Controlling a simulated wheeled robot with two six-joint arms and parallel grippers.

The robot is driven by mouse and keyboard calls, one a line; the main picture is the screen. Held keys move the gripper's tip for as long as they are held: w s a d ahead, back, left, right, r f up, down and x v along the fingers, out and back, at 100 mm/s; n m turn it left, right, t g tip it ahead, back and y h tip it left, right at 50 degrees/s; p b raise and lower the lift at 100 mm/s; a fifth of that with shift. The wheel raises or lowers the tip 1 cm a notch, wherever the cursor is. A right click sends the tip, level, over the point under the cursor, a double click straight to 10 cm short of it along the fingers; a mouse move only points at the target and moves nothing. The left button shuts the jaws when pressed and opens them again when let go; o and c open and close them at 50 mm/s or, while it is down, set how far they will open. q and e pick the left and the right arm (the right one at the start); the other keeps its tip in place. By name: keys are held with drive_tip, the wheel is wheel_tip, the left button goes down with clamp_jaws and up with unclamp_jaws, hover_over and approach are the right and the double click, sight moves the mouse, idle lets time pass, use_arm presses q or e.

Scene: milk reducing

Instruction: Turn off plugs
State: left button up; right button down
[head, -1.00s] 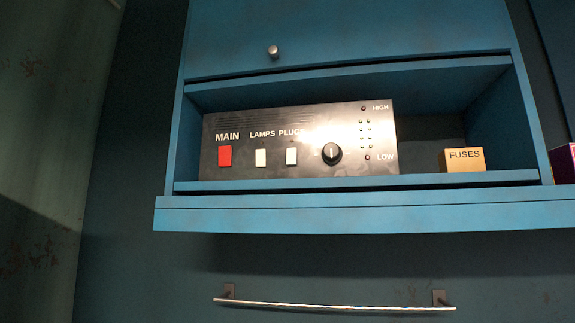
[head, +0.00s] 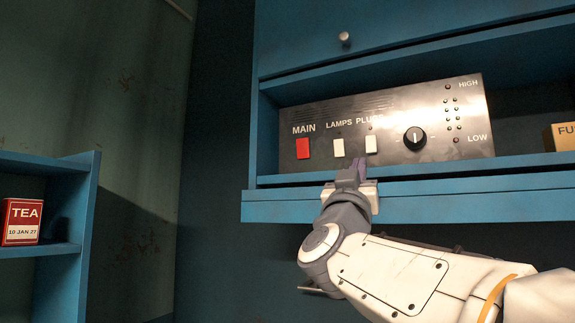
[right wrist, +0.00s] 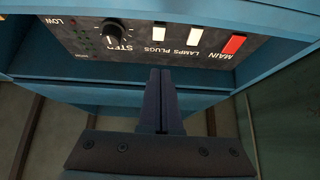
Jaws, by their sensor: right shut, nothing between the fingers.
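A black control panel (head: 285,160) stands in the blue wall cabinet. It carries a red MAIN switch (head: 303,148), a white LAMPS switch (head: 339,148) and a white PLUGS switch (head: 371,144). The PLUGS switch also shows in the right wrist view (right wrist: 158,32), upside down. My right gripper (head: 360,162) is shut and empty. Its fingertips are just below the PLUGS switch in the head view. In the right wrist view its fingers (right wrist: 160,72) point up at the PLUGS switch; I cannot tell whether they touch the panel. My left gripper is not in view.
A black knob (head: 415,138) sits right of the switches. A yellow fuses box (head: 563,136) stands at the right on the shelf. The shelf's front ledge (head: 460,205) runs below the panel. A red tea tin (head: 20,222) stands on a side shelf at the left.

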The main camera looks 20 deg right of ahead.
sight(372, 144)
drive_tip(key=shift+s+d+r+g+h, duration=0.1)
drive_tip(key=shift+s+d+g+h, duration=0.1)
drive_tip(key=shift+g+h, duration=0.1)
drive_tip(key=p+x, duration=0.2)
drive_tip(key=x, duration=0.2)
drive_tip(key=f+p+x, duration=0.1)
drive_tip(key=p+x, duration=0.2)
drive_tip(key=x, duration=0.1)
drive_tip(key=p+x, duration=0.3)
drive_tip(key=x, duration=0.1)
drive_tip(key=shift+w+d+f, duration=0.15)
drive_tip(key=shift+w+d, duration=0.35)
drive_tip(key=shift+w+d+f, duration=0.2)
drive_tip(key=shift+w+d, duration=0.1)
drive_tip(key=shift+d, duration=0.1)
